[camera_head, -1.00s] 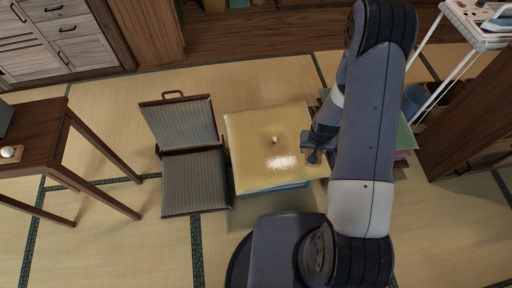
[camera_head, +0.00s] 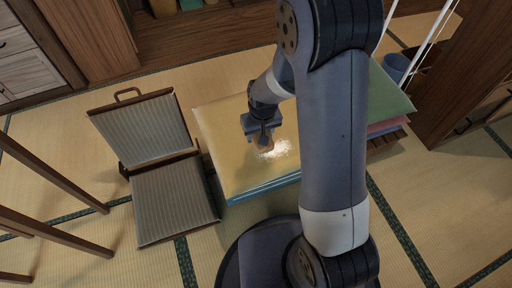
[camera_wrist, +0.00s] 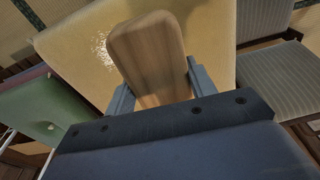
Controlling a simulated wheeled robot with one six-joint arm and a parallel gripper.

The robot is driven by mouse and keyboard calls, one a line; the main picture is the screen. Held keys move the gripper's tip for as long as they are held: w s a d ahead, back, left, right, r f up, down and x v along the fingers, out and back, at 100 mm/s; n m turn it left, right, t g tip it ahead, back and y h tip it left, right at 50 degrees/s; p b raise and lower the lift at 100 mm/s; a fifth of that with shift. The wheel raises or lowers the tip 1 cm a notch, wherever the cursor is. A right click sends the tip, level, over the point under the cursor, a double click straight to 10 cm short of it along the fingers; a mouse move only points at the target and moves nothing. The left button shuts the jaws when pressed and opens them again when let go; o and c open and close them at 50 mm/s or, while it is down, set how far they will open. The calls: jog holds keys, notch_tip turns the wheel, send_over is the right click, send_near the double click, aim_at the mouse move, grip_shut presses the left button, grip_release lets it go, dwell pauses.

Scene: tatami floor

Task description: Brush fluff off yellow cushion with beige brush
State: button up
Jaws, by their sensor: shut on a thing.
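The yellow cushion (camera_head: 222,125) lies flat on top of a blue one, beside the legless chair. A patch of white fluff (camera_head: 278,149) lies on it, right of its middle; the fluff also shows in the wrist view (camera_wrist: 104,48). My gripper (camera_head: 263,138) is over the cushion and shut on the beige brush (camera_wrist: 148,55), whose wooden body stands out between the fingers in the wrist view. In the head view the brush end is at the fluff's left edge. Whether its bristles touch the cushion is hidden.
A grey striped legless chair (camera_head: 174,200) stands close on the left. Stacked green and red cushions (camera_head: 389,90) lie on the right, partly behind my arm. A blue bin (camera_head: 396,67) and wooden cabinet (camera_head: 462,85) stand farther right. Table legs (camera_head: 62,237) are at the left.

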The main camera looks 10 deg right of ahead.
jog(key=shift+s+a+f+b, duration=0.15)
jog(key=shift+a+f+b, duration=0.5)
jog(key=shift+b, duration=0.45)
jog(key=shift+f, duration=0.15)
